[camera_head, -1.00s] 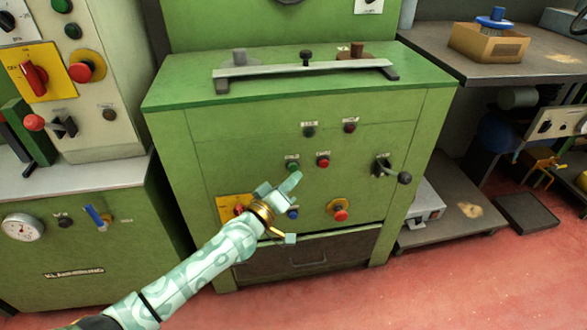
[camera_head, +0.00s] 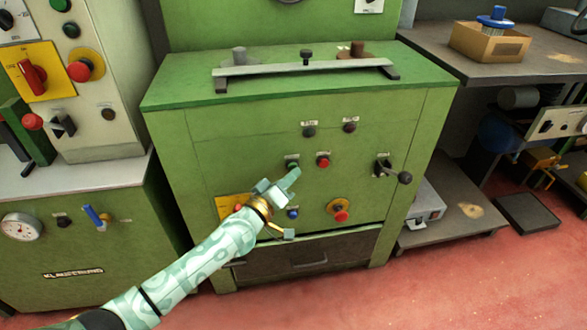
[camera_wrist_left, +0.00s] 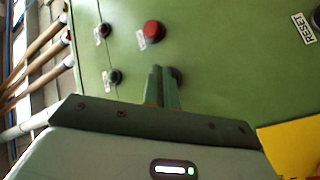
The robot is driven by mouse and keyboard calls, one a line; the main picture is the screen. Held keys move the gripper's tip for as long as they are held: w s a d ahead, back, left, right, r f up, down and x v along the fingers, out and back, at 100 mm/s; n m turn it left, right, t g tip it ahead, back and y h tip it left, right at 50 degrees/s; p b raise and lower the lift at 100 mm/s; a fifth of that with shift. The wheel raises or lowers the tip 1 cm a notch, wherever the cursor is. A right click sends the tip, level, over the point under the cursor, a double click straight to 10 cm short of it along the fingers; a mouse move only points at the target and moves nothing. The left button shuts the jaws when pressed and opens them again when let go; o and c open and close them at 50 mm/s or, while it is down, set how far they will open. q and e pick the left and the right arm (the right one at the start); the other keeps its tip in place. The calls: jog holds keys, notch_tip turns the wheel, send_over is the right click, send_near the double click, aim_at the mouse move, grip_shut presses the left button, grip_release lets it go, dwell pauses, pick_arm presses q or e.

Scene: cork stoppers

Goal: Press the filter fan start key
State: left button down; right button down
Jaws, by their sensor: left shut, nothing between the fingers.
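The green machine front (camera_head: 240,150) carries several labelled keys. The label lettering is too small to read in the head view, so I cannot tell by name which is the filter fan start key. A green key (camera_head: 292,164) sits left of a red key (camera_head: 323,161). My left gripper (camera_head: 291,179) is shut and empty, its tips just below the green key. In the left wrist view, the shut fingers (camera_wrist_left: 161,82) overlap a dark round key (camera_wrist_left: 177,74) and partly hide it; whether they touch it I cannot tell. My right gripper is out of view.
Two dark keys (camera_head: 310,131) (camera_head: 350,127) sit above. Below are a blue key (camera_head: 293,213) and a red mushroom button (camera_head: 340,214) on yellow. A black-knobbed lever (camera_head: 403,178) sticks out at right. A RESET label (camera_wrist_left: 303,28) shows in the wrist view.

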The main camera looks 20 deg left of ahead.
pick_arm(q)
jog(key=shift+w+a, duration=0.15)
jog(key=shift+w, duration=0.05)
dwell(0.6)
jog(key=shift+s+d+p, duration=0.4)
jog(key=shift+s+d, duration=0.1)
jog(key=shift+s, duration=0.25)
